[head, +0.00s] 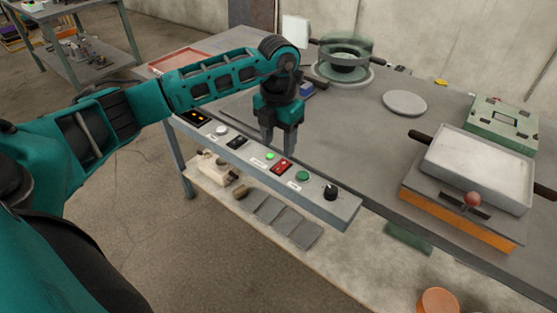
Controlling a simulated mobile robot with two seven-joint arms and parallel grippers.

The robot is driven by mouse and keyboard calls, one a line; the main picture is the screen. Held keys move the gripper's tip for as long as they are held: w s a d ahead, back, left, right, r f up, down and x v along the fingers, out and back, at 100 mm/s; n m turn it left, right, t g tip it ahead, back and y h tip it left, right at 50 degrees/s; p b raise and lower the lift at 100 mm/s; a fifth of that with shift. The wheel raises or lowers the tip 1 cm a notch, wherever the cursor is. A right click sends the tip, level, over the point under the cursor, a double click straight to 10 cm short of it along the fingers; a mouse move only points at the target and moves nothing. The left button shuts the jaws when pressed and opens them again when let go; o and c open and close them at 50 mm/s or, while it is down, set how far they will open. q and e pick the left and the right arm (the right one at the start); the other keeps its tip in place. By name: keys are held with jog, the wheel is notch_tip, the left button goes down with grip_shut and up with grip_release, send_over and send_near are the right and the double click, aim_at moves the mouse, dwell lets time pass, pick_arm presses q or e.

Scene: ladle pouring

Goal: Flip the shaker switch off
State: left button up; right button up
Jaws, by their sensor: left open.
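A grey control panel (344,213) runs along the table's front edge. It carries a red rocker switch (281,166), a black switch (236,142), a lit green button (269,156), a darker green button (302,176), a black knob (330,192) and a white knob (222,130). The labels are too small to read, so I cannot tell which one is the shaker switch. My left gripper (278,146) points down with fingers apart, empty, just behind the panel near the red switch and lit green button. I cannot tell whether it touches anything. My right gripper is out of view.
A white tray (480,168) with dark handles sits on an orange-sided base (450,220) at the right. A round glass-walled device (344,62), a pale disc (405,103) and a green case (502,125) stand farther back. The mid-table is mostly clear.

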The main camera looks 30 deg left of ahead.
aim_at(279, 168)
pick_arm(q)
notch_tip(279, 168, down, 7)
jog(key=shift+r, duration=0.2)
